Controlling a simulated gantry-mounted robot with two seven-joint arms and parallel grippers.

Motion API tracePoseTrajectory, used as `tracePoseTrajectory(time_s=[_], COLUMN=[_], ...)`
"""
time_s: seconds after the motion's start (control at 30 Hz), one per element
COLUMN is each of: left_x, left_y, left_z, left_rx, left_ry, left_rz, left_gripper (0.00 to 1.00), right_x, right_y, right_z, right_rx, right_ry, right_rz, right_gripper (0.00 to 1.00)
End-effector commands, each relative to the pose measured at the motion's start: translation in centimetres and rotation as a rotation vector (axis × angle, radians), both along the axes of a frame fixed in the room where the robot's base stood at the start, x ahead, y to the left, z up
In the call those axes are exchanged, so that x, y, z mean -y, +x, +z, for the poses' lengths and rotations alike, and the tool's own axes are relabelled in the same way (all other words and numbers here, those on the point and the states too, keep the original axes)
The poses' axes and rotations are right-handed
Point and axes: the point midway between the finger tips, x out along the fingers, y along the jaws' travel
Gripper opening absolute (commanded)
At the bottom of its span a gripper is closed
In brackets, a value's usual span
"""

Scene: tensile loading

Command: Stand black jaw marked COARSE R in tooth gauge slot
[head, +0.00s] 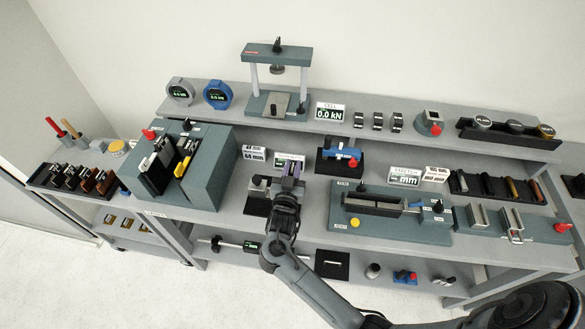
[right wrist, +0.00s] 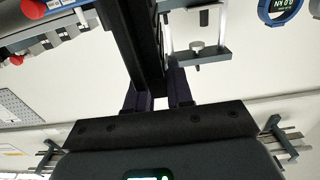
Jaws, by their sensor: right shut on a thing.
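My right gripper (head: 290,171) is over the middle of the bench, just in front of a small sign with a green display. It also shows in the right wrist view (right wrist: 156,88), where its fingers are shut on a long black piece (right wrist: 146,45), seen between them. I take this for the black jaw; no COARSE R marking is readable. In the head view the gripper hides the held piece. A black block with a grey top (head: 257,196), perhaps the tooth gauge, stands just left of the gripper; its slot cannot be made out. My left gripper is not in view.
A dark tray (head: 40,184) of black and brown jaws lies at the far left. A large grey-green block (head: 212,166) stands left of the gripper. A blue device (head: 340,153) and a long grey fixture (head: 390,232) stand to its right. A press frame (head: 277,52) stands behind.

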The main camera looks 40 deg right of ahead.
Motion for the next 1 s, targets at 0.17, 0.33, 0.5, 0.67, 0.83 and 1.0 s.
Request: tracePoseTrajectory(time_s=[0.17,0.33,0.5,0.67,0.83,1.0], left_x=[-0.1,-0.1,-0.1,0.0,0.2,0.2], left_y=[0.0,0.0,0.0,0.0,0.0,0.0], left_z=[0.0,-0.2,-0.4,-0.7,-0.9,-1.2], left_rx=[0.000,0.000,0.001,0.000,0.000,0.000], left_ry=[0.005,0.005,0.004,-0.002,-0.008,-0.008], left_rz=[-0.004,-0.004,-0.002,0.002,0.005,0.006], left_gripper=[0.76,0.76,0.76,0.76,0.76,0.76], right_x=[0.0,0.0,0.0,0.0,0.0,0.0], right_y=[0.1,0.1,0.1,0.1,0.1,0.1], right_z=[0.3,0.0,-0.3,-0.7,-1.0,-1.4], right_rx=[0.006,0.006,0.006,0.006,0.006,0.006], right_ry=[-0.003,-0.003,-0.003,-0.003,-0.003,-0.002], right_rz=[0.000,0.000,0.000,0.000,0.000,0.000], right_gripper=[0.00,0.00,0.00,0.00,0.00,0.00])
